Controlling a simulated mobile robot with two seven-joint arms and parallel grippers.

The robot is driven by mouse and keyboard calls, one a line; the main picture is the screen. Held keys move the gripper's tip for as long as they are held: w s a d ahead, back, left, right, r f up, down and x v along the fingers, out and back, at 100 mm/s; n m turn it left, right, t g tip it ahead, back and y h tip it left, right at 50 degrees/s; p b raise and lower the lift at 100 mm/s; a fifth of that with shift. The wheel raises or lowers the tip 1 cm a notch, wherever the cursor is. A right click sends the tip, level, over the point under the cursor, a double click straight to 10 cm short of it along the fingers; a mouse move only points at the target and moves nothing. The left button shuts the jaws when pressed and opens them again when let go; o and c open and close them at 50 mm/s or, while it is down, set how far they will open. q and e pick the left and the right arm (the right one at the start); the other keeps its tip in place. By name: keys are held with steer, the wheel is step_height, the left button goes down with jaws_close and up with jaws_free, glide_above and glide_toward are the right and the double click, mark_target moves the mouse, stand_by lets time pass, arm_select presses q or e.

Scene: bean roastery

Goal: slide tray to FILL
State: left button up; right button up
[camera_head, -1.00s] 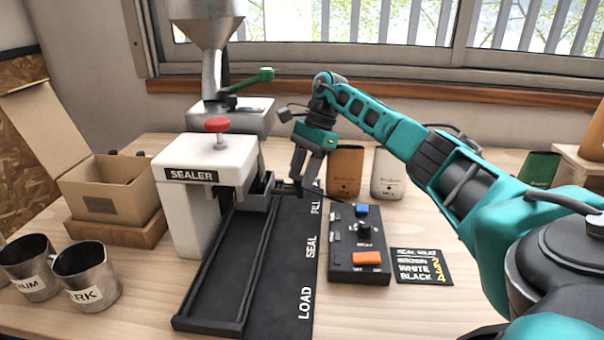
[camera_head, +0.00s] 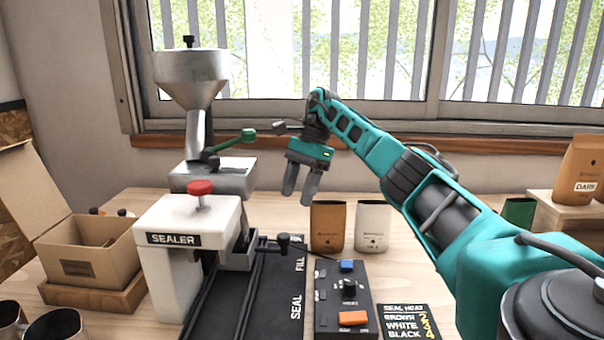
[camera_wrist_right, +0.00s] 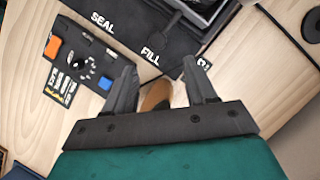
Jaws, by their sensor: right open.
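The grey metal tray (camera_head: 238,258) sits in the black rail (camera_head: 205,310) beside the FILL label (camera_head: 300,264), partly hidden by the sealer (camera_head: 185,235). Its black handle knob (camera_head: 283,240) sticks out to the right. In the right wrist view, the tray (camera_wrist_right: 207,8) shows at the top edge near the FILL label (camera_wrist_right: 150,54). My right gripper (camera_head: 300,198) is open and empty, above and beyond the knob, not touching it. Its two fingers also show in the right wrist view (camera_wrist_right: 160,72). My left gripper is in neither view.
A control box (camera_head: 345,300) with blue and orange buttons stands right of the track. Brown (camera_head: 327,226) and white (camera_head: 372,226) bags stand behind it. The funnel machine (camera_head: 195,110) rises behind the sealer. Metal cups (camera_head: 55,325) and a cardboard box (camera_head: 90,250) are at left.

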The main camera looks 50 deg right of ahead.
steer(key=shift+p+v, duration=0.3)
steer(key=shift+v, duration=1.3)
